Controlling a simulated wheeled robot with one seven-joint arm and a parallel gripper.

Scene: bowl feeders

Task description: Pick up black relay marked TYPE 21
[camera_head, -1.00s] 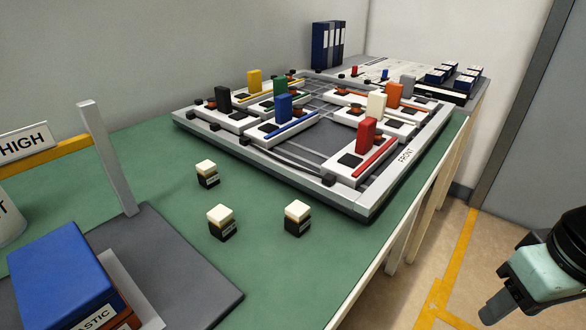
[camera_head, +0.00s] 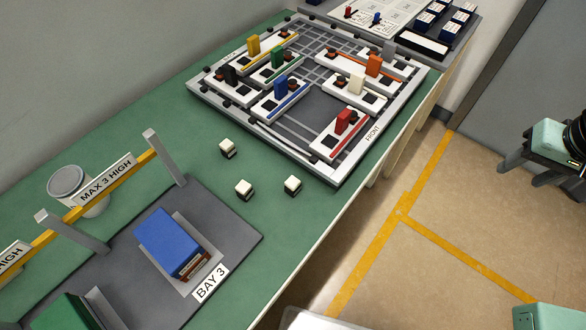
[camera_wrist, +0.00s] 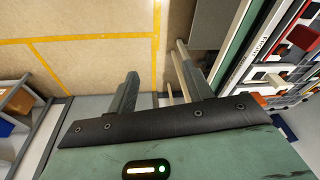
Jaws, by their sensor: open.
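Three small relays with white tops and black lower bodies stand on the green mat in the head view: one at the back (camera_head: 227,149), one at the front left (camera_head: 243,190) and one at the right (camera_head: 292,186). Their labels are too small to read, so I cannot tell which is TYPE 21. My gripper (camera_head: 527,167) is at the right edge of the head view, out over the floor and well away from the relays. In the wrist view, my gripper (camera_wrist: 157,78) has its two fingers apart with nothing between them. No loose relay shows clearly there.
A grey framed board (camera_head: 322,180) with coloured blocks stands behind the relays. At lower left are a grey tray (camera_head: 235,240), a blue box (camera_head: 168,242), a yellow bar marked MAX 3 HIGH (camera_head: 128,175) and a round can (camera_head: 70,182). Green mat is clear around the relays.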

